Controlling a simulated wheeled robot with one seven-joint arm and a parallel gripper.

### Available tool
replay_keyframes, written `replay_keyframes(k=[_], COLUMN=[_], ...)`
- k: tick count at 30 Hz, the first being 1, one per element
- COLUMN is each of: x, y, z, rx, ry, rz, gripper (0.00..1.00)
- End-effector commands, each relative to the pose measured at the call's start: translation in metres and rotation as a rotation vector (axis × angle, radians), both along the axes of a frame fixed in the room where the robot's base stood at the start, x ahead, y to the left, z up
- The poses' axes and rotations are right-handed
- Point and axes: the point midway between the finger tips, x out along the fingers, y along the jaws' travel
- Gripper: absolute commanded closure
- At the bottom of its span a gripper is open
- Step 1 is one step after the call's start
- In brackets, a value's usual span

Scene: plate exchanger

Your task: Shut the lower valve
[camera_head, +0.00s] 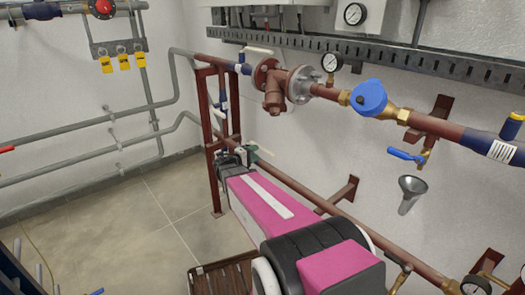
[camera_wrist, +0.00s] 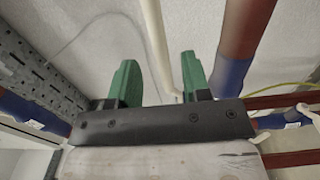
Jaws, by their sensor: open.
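A cream lever (camera_wrist: 158,35) runs between and beyond the fingers, with no clear contact. In the head view a short pale lever (camera_head: 263,152) shows at the fingers and looks like the lower valve's handle. The lower valve's body is hidden behind my gripper. A higher valve has a cream lever (camera_head: 257,50) on the upper pipe.
A red pipe with a blue section (camera_wrist: 238,50) stands close right of the fingers. A perforated tray (camera_wrist: 40,75) is at left. The dark red frame (camera_head: 207,140) stands beside my gripper. A blue-handled valve (camera_head: 405,154) and funnel (camera_head: 411,190) are at right.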

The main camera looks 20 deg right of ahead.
Motion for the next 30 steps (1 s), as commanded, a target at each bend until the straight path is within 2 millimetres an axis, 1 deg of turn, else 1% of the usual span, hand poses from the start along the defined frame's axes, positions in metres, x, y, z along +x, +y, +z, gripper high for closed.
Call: replay_keyframes(k=[1,3,9,14,22,23,24,26,27,30], x=[0.004,0.008,0.015,0.018,0.018,0.018,0.018,0.018,0.018,0.018], y=[-0.01,-0.02,-0.042,-0.05,-0.051,-0.051,-0.051,-0.051,-0.051,-0.051], z=[0.0,0.0,0.0,0.0,0.0,0.0,0.0,0.0,0.0,0.0], rx=[0.0,0.0,0.0,0.001,0.001,0.001,0.001,0.001,0.001,0.001], ry=[0.0,0.0,0.001,0.0,0.0,0.0,0.0,0.0,0.0,0.0], rz=[-0.002,-0.002,-0.001,0.0,0.0,0.0,0.0,0.0,0.0,0.0], gripper=[0.56,0.56,0.56,0.56,0.56,0.6,0.73,0.92,1.0,1.0])
